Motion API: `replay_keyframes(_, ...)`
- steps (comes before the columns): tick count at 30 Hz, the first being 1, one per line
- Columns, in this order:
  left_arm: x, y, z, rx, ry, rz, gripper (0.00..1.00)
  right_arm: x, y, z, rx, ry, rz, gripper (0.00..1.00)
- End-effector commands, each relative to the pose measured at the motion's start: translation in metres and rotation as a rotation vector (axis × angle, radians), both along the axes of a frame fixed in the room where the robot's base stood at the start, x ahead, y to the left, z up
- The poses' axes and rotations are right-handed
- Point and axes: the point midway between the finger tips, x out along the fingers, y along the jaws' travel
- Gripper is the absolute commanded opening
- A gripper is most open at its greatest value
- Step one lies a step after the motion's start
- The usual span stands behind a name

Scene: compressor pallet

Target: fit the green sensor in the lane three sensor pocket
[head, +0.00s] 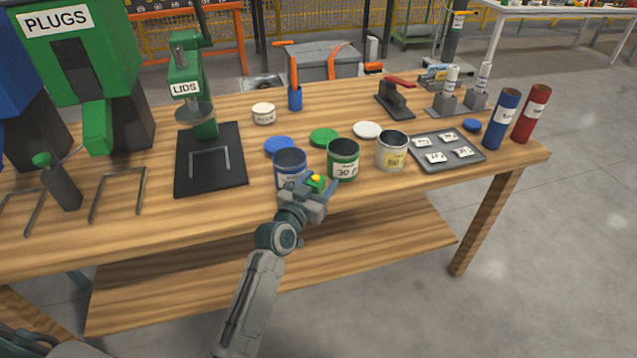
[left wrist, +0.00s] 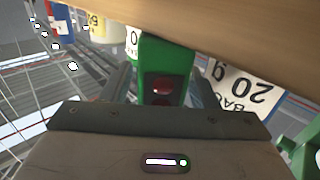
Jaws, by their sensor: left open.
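A small green block with a yellow top, which looks like the green sensor (head: 317,181), is at my left gripper (head: 318,192), in front of the blue and green cans. In the left wrist view the green sensor (left wrist: 155,55) has a dark face with two red round spots. It stands between the two fingers of my left gripper (left wrist: 162,85), which are open. Whether either finger touches it cannot be told. I cannot make out a lane three sensor pocket in either view. My right gripper is not in view.
A blue can (head: 289,165), a green can (head: 343,160) and a cream can (head: 391,151) stand close behind the gripper. A grey tray (head: 425,166) with labelled packets lies to their right. A lid press (head: 190,95) stands left.

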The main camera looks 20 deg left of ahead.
Motion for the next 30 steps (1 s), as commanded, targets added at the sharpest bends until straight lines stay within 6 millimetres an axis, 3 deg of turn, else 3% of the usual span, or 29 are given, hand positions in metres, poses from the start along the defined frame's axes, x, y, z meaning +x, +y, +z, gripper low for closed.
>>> replay_keyframes(5, -0.022, 0.004, -0.002, 0.003, 0.003, 0.0, 0.54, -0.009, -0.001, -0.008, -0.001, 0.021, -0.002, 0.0)
replay_keyframes(9, -0.053, 0.01, -0.002, 0.002, 0.002, 0.0, 0.54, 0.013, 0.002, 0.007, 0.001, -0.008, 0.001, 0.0)
replay_keyframes(18, -0.106, 0.021, -0.001, 0.003, 0.0, 0.0, 0.54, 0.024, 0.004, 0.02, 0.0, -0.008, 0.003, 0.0)
replay_keyframes(30, -0.118, 0.023, -0.001, 0.001, 0.005, 0.0, 0.54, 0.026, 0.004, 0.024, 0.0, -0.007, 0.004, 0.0)
